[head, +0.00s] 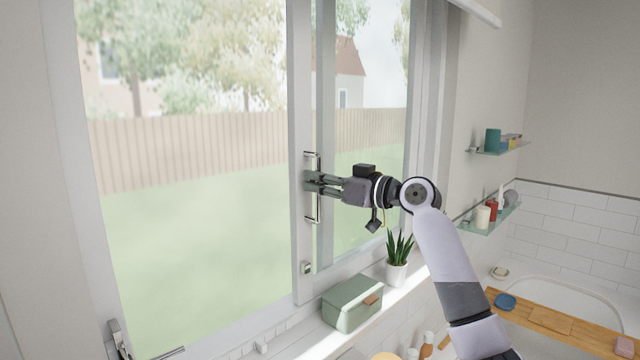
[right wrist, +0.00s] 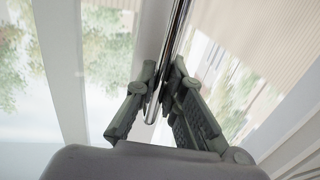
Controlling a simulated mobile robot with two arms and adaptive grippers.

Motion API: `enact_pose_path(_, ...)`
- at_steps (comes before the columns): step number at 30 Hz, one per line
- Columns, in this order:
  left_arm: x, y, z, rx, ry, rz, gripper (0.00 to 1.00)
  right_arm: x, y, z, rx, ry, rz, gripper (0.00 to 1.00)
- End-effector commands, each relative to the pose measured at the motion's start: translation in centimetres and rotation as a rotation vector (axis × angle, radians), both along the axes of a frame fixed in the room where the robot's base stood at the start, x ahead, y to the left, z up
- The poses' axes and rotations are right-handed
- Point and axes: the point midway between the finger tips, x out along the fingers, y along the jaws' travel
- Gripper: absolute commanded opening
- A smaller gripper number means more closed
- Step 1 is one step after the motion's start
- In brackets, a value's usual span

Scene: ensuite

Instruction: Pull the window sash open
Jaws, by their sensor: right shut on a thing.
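The window sash (head: 302,100) is a pale framed glass panel; its right-hand stile carries a vertical metal bar handle (head: 316,208). My right gripper (head: 313,181) is shut on this handle at about its middle. In the right wrist view the fingers (right wrist: 162,85) sit on both sides of the shiny handle bar (right wrist: 176,35). Part of the handle is hidden behind the fingers. The sash stile overlaps the window's right-hand part, where another glass pane area shows. My left gripper is not in view.
On the sill below stand a green box (head: 352,303) and a potted plant (head: 397,262). A small latch (head: 306,267) sits low on the stile. Glass shelves (head: 490,218) with bottles are on the right wall. A bathtub with a wooden tray (head: 560,322) lies at the lower right.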

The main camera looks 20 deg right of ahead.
Motion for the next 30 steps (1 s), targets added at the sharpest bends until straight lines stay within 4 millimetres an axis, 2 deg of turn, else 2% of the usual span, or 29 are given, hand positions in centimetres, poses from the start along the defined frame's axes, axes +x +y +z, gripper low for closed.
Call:
enact_pose_path(12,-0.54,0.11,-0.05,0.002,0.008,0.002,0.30,0.00,-0.13,0.11,-0.002,-0.001,-0.003,0.00)
enact_pose_path(13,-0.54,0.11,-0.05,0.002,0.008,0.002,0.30,-0.01,-0.12,0.11,-0.002,-0.001,-0.003,0.10)
enact_pose_path(22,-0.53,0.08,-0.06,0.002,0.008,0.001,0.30,0.00,-0.04,-0.01,-0.002,0.001,-0.001,0.30)
enact_pose_path(30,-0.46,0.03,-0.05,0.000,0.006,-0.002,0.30,0.00,-0.01,-0.07,-0.002,0.002,0.000,0.31)
